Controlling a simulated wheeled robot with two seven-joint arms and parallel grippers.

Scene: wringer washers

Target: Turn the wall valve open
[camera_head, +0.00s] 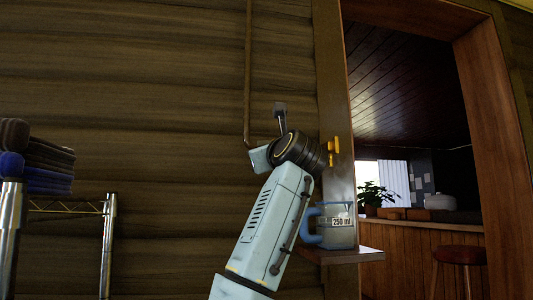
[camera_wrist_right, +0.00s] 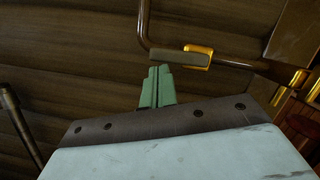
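The wall valve shows in the right wrist view as a brass fitting (camera_wrist_right: 198,56) on a dark pipe, with a flat grey-brown handle (camera_wrist_right: 179,58) lying roughly along the pipe to its left. My right gripper (camera_wrist_right: 158,69) has its two green fingers close together, apparently shut with nothing between them. Their tips appear just below the handle; I cannot tell whether they touch it. In the head view my right wrist hides the valve's handle and my fingertips. A yellow brass part (camera_head: 334,150) shows right of the wrist. My left gripper is not in view.
A thin pipe (camera_head: 248,70) runs down the plank wall. A measuring jug (camera_head: 338,236) stands on a small wooden shelf (camera_head: 350,256) close right of my forearm. A wire rack (camera_head: 109,240) with folded cloths stands left. A doorway opens at right.

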